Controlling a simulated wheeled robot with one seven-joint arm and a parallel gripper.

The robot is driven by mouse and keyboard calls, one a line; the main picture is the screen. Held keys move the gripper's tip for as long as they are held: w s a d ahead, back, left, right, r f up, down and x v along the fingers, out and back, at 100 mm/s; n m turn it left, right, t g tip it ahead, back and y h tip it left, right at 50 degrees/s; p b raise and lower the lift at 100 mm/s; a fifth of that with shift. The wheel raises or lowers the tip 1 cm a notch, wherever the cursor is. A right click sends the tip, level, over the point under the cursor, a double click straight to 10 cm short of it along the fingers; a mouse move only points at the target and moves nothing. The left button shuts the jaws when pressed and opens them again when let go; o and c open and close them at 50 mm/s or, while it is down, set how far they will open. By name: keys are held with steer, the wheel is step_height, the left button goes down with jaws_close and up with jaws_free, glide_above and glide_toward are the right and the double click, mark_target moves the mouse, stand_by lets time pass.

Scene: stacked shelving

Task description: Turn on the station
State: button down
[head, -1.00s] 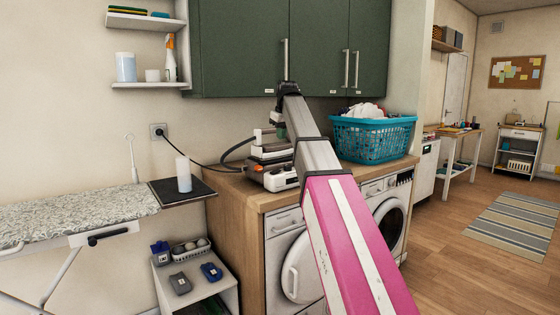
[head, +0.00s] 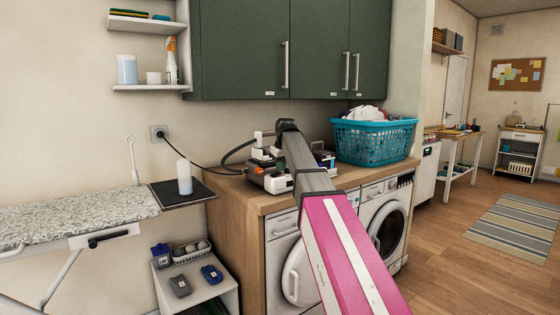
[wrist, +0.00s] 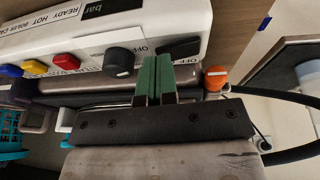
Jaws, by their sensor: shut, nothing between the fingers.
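The station (head: 268,180), a white and grey steam unit, stands on the wooden counter by the wall, partly hidden behind my arm. In the wrist view its white front panel (wrist: 100,22) carries upside-down labels such as READY, HOT and OFF. A black knob (wrist: 123,62) with a white mark, a red button (wrist: 66,61), a yellow button (wrist: 37,66), a blue button (wrist: 12,70) and an orange knob (wrist: 216,78) show there. My gripper (wrist: 165,68) has its green fingers together, empty, between the black and orange knobs. Contact with the panel cannot be told.
A teal laundry basket (head: 372,141) stands on the counter to the right. A black hose and a cord run from the station toward the wall socket (head: 159,133). Green cabinets (head: 240,50) hang above. An ironing board (head: 70,215) stands at the left.

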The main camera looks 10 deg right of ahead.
steer(key=shift+f, duration=0.2)
steer(key=shift+w+d+f, duration=0.1)
steer(key=shift+d+f, duration=0.1)
steer(key=shift+f, duration=0.2)
steer(key=shift+a+r, duration=0.1)
steer(key=shift+a, duration=0.05)
steer(key=shift+s+a+r, duration=0.3)
steer(key=shift+s+a, duration=0.05)
steer(key=shift+a, duration=0.2)
